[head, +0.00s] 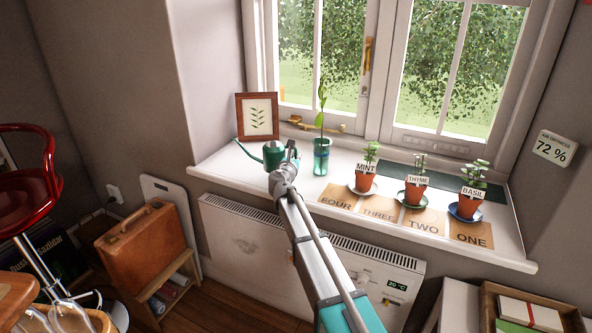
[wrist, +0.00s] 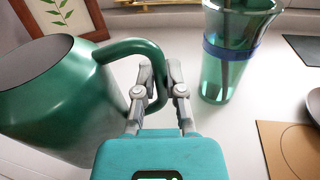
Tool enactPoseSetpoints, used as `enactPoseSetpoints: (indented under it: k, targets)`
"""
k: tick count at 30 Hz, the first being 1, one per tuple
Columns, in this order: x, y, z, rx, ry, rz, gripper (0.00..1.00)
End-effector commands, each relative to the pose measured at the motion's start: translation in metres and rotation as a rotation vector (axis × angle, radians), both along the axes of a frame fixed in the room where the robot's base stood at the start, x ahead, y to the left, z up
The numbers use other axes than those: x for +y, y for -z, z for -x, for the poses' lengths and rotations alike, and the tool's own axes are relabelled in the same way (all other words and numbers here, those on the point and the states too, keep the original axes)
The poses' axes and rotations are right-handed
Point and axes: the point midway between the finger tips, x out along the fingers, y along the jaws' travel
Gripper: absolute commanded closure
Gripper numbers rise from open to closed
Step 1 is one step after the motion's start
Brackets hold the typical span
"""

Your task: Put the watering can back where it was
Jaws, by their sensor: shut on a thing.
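The green watering can (head: 273,155) is on or just above the left part of the white windowsill, in front of the framed leaf picture. Its spout points left. In the wrist view the can (wrist: 60,100) fills the left side, with its handle (wrist: 135,48) curving right. My gripper (head: 290,152) reaches the can from the front right. In the wrist view my gripper (wrist: 160,85) is shut on the handle, a finger on each side. I cannot tell whether the can's base touches the sill.
A green glass with a plant stem (head: 321,155) stands close to the right of the can. The framed leaf picture (head: 258,117) stands behind it. Potted mint (head: 365,181), thyme (head: 415,194) and basil (head: 470,204) stand farther right beside numbered cards. The sill's front edge (head: 350,218) is clear.

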Motion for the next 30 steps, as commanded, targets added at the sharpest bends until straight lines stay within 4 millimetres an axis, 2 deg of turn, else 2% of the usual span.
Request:
enactPoseSetpoints:
  k: [14,19,30]
  targets:
    - [0.002,0.004,-0.002,0.000,-0.001,-0.001,1.00]
    - [0.005,0.015,-0.010,0.000,-0.001,-0.001,1.00]
    - [0.004,0.040,-0.008,0.000,-0.001,-0.001,1.00]
